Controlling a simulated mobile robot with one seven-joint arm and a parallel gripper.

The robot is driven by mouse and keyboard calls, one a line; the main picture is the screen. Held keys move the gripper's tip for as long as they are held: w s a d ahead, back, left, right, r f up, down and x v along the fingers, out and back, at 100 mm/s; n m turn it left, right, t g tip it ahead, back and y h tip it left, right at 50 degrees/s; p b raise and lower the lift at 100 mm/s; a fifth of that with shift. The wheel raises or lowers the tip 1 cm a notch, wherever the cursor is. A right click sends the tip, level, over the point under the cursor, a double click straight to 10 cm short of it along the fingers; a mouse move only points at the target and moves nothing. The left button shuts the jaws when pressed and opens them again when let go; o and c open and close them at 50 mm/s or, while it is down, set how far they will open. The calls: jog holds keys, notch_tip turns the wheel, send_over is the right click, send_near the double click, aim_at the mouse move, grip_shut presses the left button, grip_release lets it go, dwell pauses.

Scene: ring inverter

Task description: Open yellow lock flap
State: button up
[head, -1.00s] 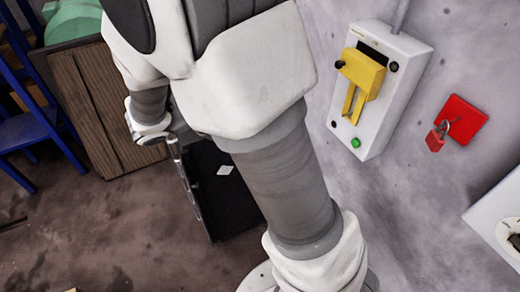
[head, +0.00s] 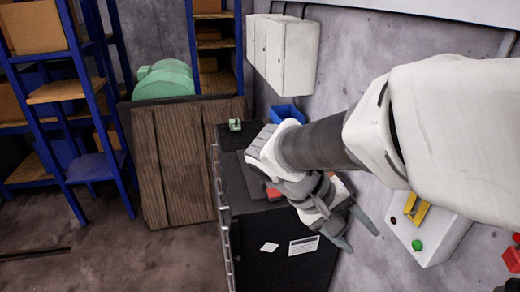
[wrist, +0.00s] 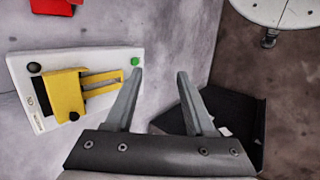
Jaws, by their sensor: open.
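The yellow lock flap (head: 420,212) is on the front of a white wall box (head: 436,240), above a green button (head: 417,245). My arm hides part of the box in the head view. In the wrist view the flap (wrist: 66,92) is left of my gripper, with two thin yellow bars reaching toward the green button (wrist: 135,62). The flap lies over the box's face. My gripper (head: 360,234) is open and empty, beside the box's button end and apart from the flap. Its two fingers (wrist: 160,72) are spread in the wrist view.
A black cabinet (head: 275,262) stands below my wrist, with a blue bin (head: 287,114) on top. A red plate (head: 512,258) is on the wall right of the box. Blue shelves (head: 95,165) and a wooden crate (head: 175,165) stand left. Floor at lower left is clear.

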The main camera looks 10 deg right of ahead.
jog(key=s+a+r+t+y, duration=0.2)
jog(key=a+r+t+y, duration=0.1)
jog(key=a+t+y, duration=0.4)
jog(key=shift+a+y, duration=0.5)
jog(key=shift+a, duration=0.2)
